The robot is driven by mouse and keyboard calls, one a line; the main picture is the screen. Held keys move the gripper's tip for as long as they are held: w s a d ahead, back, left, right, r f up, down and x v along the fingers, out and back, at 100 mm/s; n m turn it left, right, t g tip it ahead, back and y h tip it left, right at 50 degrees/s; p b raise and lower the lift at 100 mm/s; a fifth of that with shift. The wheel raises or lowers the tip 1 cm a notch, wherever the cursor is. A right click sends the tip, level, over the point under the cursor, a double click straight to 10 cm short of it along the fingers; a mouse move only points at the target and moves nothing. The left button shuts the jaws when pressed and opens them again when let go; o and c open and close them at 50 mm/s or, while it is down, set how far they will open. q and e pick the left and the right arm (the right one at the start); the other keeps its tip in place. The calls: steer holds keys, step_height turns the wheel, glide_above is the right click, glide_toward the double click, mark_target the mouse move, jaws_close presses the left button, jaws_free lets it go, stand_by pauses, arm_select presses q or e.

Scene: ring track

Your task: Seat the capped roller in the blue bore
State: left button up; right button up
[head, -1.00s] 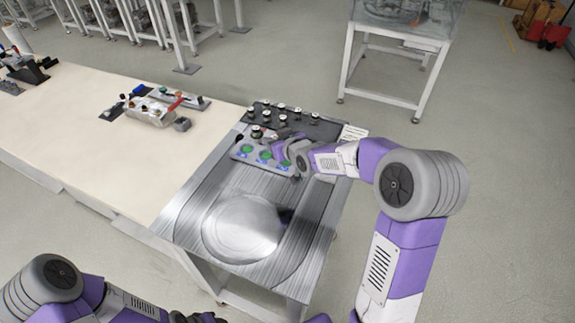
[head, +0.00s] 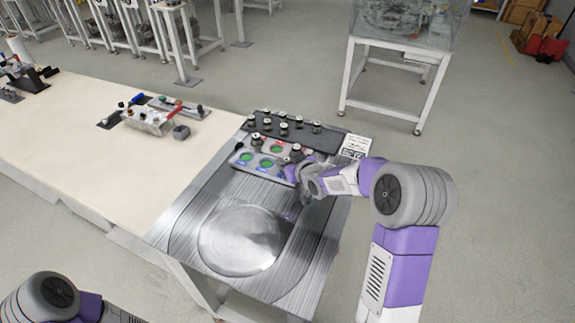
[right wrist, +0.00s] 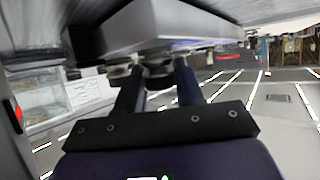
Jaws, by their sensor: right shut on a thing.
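My right gripper (head: 295,164) is at the right end of the grey bore block (head: 238,164) and is shut on a small roller. In the right wrist view my fingers (right wrist: 157,85) close on a dark roller (right wrist: 157,73) close to the edge of a pale block (right wrist: 150,25). Its cap is too small to make out. The bore block has green round faces with blue and red marks; which bore is the blue one I cannot tell for sure. Whether the roller is inside a bore is hidden. My left gripper is out of the picture.
A dark rack (head: 330,140) with several capped rollers stands behind the block. A round metal disc (head: 240,240) lies in front on the metal table. A white card (head: 355,146) lies at the right edge. The cream bench (head: 100,175) at left holds tools.

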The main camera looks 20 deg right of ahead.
steer(key=shift+r, duration=0.1)
steer(key=shift+f, duration=0.2)
steer(key=o, duration=1.2)
steer(key=shift+r, duration=0.1)
steer(key=shift+s+r, duration=0.25)
steer(key=shift+s, duration=0.05)
steer(key=p+v, duration=0.2)
steer(key=v, duration=0.9)
steer(key=shift+s, duration=0.2)
